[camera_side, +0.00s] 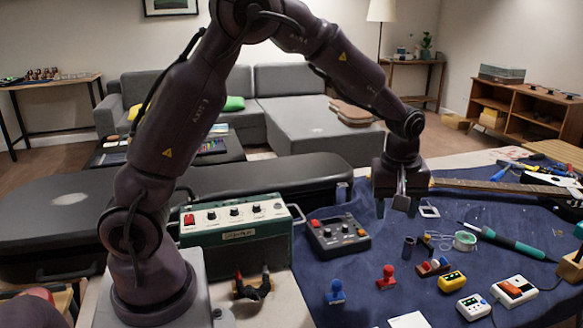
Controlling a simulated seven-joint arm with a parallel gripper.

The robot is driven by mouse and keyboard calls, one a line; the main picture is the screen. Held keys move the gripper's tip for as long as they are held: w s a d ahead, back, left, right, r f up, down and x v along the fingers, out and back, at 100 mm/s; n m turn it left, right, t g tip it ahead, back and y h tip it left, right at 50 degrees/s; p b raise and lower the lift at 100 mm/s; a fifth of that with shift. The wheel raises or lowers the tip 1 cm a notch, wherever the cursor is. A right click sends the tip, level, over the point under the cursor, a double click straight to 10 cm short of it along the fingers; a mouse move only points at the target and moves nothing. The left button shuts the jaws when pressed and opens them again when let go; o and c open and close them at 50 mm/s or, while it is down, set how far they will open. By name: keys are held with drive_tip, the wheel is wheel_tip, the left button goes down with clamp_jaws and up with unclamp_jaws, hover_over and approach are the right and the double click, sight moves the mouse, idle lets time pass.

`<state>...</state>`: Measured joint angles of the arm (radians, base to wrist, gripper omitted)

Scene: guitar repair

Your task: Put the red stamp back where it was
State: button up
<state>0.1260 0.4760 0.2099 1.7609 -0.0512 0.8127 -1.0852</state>
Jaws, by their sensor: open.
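The red stamp (386,276) stands upright on the dark blue cloth (368,298), near its front part. A similar blue stamp (336,291) stands to its left and a little nearer the front. My gripper (400,205) points down above the cloth, behind and above the red stamp, and is apart from it. It is open, and I see nothing between its fingers.
A grey pedal box (339,235) and a green amplifier (234,222) stand left of my gripper. Right of the red stamp are a small block (434,267), a yellow device (452,282), tape (465,241) and a soldering iron (512,243). A white card (409,320) lies in front.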

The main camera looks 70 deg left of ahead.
drive_tip(key=s+d+r+m+t, duration=0.1)
drive_tip(key=s+r+m+t, duration=0.1)
drive_tip(key=s+r+m, duration=0.4)
drive_tip(key=s+d+r+m+t, duration=0.1)
drive_tip(key=s+r+m, duration=0.6)
drive_tip(key=s, duration=1)
drive_tip(key=shift+s+d+r+t+h, duration=0.2)
drive_tip(key=shift+d+r+t+h, duration=0.15)
drive_tip(key=shift+t, duration=0.35)
